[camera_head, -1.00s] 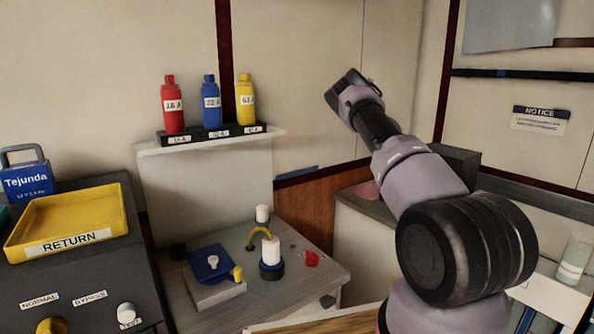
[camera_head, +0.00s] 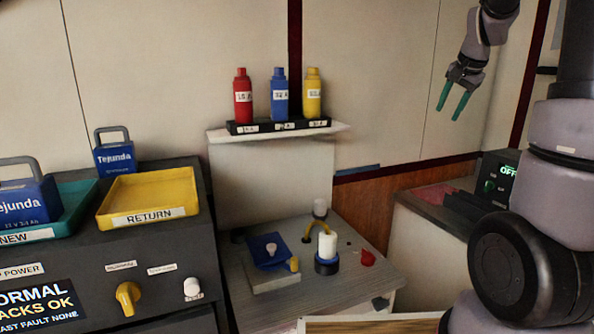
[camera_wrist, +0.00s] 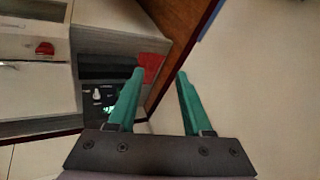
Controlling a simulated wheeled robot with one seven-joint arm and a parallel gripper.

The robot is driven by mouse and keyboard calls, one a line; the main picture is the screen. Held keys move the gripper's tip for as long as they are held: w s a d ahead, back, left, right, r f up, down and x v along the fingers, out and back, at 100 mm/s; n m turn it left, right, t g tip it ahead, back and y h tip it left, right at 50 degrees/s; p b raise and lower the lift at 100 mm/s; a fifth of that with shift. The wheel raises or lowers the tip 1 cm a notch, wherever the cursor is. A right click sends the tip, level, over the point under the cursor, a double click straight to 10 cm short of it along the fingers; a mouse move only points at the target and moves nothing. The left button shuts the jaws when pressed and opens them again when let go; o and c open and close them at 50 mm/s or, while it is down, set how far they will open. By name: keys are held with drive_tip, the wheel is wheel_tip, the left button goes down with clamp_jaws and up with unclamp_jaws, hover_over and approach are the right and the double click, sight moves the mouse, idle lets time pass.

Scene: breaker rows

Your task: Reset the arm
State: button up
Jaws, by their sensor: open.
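My gripper (camera_head: 453,105) is at the upper right of the head view, with its two green fingers spread and pointing down. Nothing is between the fingers. In the wrist view the open green fingers (camera_wrist: 158,100) also show empty, with a dark panel and a red patch beyond them. My arm folds along the right side of the head view, and the gripper is well apart from every object.
Red (camera_head: 243,98), blue (camera_head: 280,95) and yellow (camera_head: 313,95) bottles stand on a shelf. Left are a yellow RETURN tray (camera_head: 150,200), a teal NEW tray (camera_head: 75,210) and a yellow knob (camera_head: 128,297). A white cylinder (camera_head: 327,247) stands on the low table. A dark OFF box (camera_head: 498,180) is at right.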

drive_tip(key=s+a+r+n+y, duration=0.1)
drive_tip(key=s+a+n, duration=0.2)
drive_tip(key=s+a, duration=0.5)
drive_tip(key=s+a+r+n+t+y, duration=0.1)
drive_tip(key=s+a+n, duration=0.2)
drive_tip(key=s+a, duration=0.6)
drive_tip(key=s, duration=0.9)
drive_tip(key=shift+a+r+n, duration=0.2)
drive_tip(key=shift+r+n, duration=0.1)
drive_tip(key=shift+n, duration=0.1)
